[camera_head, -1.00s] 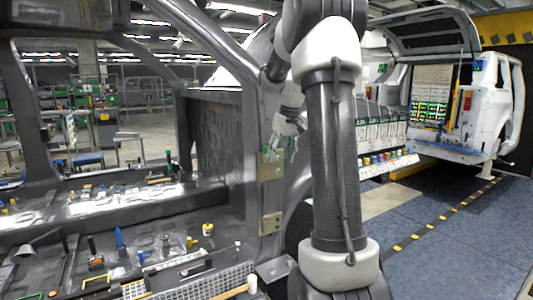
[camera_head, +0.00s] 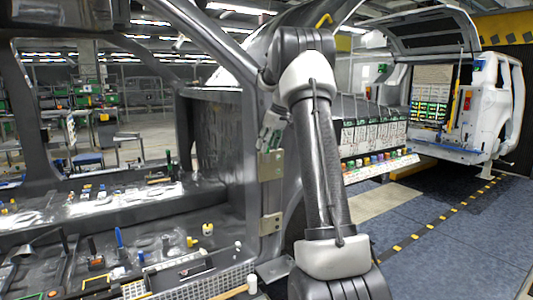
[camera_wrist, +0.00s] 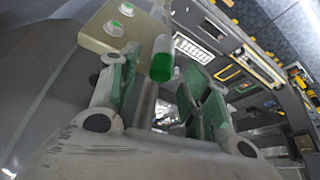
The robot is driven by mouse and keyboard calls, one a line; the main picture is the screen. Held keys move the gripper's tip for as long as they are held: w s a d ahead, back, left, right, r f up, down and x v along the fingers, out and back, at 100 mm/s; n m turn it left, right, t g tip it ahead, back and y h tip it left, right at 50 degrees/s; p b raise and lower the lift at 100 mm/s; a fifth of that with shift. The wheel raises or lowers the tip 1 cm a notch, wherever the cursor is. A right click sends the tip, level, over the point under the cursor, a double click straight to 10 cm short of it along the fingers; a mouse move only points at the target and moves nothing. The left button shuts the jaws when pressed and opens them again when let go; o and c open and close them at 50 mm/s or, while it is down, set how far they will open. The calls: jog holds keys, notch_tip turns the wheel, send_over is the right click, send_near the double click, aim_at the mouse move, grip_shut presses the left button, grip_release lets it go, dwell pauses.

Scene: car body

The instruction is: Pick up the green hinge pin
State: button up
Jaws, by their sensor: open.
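The green hinge pin (camera_wrist: 161,66) shows in the wrist view as a short cylinder with a green end and a pale body. It appears between or just beyond the fingertips of my gripper (camera_wrist: 160,88). The green-padded fingers are apart, and I see no clear contact with the pin. A beige hinge plate (camera_wrist: 95,42) with green-and-white round heads is at the upper left. In the head view my gripper (camera_head: 268,138) is at the door pillar, just above the upper hinge plate (camera_head: 271,165). The pin cannot be made out there.
A second hinge plate (camera_head: 271,223) sits lower on the dark car body pillar (camera_head: 250,150). Small tools and parts lie on the ledge (camera_head: 150,210) at left. A rack (camera_head: 375,165) of coloured bins stands behind my arm. The blue floor (camera_head: 450,240) at right is clear.

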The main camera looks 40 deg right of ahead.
jog(key=shift+w+f, duration=0.1)
jog(key=shift+f, duration=0.25)
grip_shut()
